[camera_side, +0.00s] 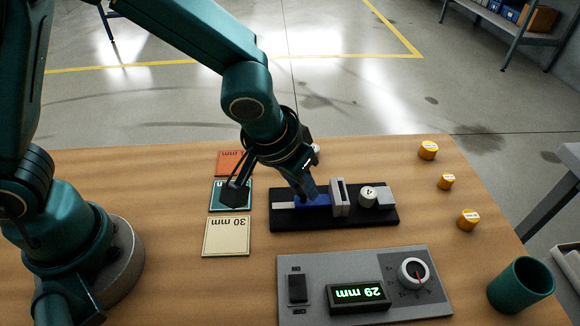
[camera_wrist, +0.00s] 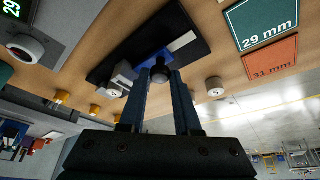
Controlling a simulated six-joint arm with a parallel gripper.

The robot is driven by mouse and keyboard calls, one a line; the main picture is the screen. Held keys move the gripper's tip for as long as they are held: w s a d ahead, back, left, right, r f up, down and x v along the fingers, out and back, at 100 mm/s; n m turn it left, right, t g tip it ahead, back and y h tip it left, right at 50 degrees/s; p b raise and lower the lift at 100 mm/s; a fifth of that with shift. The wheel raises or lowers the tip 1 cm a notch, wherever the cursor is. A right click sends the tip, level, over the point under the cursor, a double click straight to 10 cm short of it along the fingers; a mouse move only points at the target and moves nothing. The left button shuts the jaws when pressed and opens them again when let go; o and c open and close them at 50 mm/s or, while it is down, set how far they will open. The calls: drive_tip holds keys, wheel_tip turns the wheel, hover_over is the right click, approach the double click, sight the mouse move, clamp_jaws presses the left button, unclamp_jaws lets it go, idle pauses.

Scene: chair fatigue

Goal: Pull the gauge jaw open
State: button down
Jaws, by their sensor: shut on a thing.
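The gauge's black base (camera_side: 300,222) lies on the wooden table, with a pale rail at its left end. Its blue sliding jaw (camera_side: 318,201) sits beside upright grey plates (camera_side: 341,197); the exact gap there is hard to tell. In the wrist view a dark round knob (camera_wrist: 160,72) stands on the blue jaw (camera_wrist: 153,56). My gripper (camera_side: 308,190) comes down over the blue jaw. In the wrist view its two fingers (camera_wrist: 160,78) are shut on the knob, one on each side. The display (camera_side: 358,296) reads 29 mm.
A white-topped cylinder (camera_side: 368,196) stands on the gauge's right end. Cards for 30 mm (camera_side: 227,238), 29 mm (camera_wrist: 262,22) and 31 mm (camera_wrist: 271,58) lie left of the gauge. A grey cylinder (camera_wrist: 215,86) stands nearby. Several orange cylinders (camera_side: 428,151) and a green cup (camera_side: 520,285) stand right.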

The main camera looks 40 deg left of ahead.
drive_tip(key=c, duration=0.6)
unclamp_jaws()
drive_tip(key=shift+s+a, duration=0.1)
drive_tip(key=shift+a, duration=0.05)
drive_tip(key=shift+c, duration=0.2)
drive_tip(key=v, duration=0.5)
drive_tip(key=s+a+r+n+t, duration=0.2)
drive_tip(key=a+r+n, duration=0.1)
drive_tip(key=a+r, duration=0.6)
drive_tip(key=s+a+f+m+g, duration=0.1)
drive_tip(key=s+a+f+m, duration=0.1)
drive_tip(key=s, duration=0.7)
drive_tip(key=shift+s+a+f+m, duration=0.2)
drive_tip(key=shift+s+a+m, duration=0.15)
drive_tip(key=shift+m, duration=0.15)
